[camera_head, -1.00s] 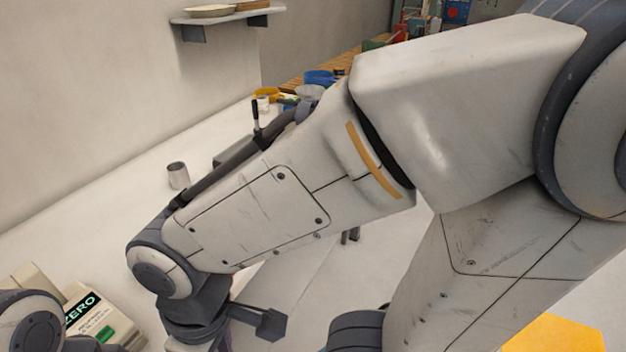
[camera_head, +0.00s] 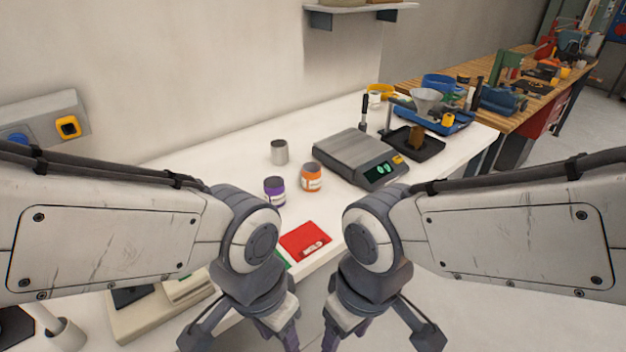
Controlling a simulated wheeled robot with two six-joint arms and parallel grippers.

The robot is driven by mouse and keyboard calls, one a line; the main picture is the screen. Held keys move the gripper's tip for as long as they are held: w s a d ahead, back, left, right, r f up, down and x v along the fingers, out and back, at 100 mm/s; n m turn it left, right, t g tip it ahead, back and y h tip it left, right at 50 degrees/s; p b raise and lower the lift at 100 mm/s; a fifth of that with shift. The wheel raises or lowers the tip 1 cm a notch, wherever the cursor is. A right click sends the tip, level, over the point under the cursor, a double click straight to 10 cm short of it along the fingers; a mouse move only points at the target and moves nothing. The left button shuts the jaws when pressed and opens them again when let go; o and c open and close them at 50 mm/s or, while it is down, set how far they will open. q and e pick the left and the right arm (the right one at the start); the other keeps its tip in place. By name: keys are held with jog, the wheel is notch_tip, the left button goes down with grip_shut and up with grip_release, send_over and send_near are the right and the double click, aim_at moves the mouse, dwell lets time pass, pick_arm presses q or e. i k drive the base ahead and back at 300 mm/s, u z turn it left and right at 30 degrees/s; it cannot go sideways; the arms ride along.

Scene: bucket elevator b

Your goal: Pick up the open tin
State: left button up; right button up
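The open tin, a plain grey metal cylinder (camera_head: 279,152), stands upright on the white worktop, left of the scale. My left gripper (camera_head: 281,336) is low in the picture, in front of the worktop's near edge and well short of the tin. My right gripper (camera_head: 343,336) is beside it, to the right, also low and away from the tin. Both point downward and their fingertips are cut off by the bottom edge, so their opening is unclear. No object shows in either.
A purple-labelled jar (camera_head: 274,191) and an orange jar (camera_head: 312,178) stand between the tin and me. A scale (camera_head: 352,152) is to the right. A red item (camera_head: 305,240) lies near the front edge. The white worktop (camera_head: 215,150) is clear left of the tin.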

aim_at(311, 171)
jog(key=k, duration=0.45)
jog(key=u, duration=0.15)
jog(key=i, duration=0.75)
jog(key=z, duration=0.7)
jog(key=i, duration=0.55)
jog(key=z, duration=0.4)
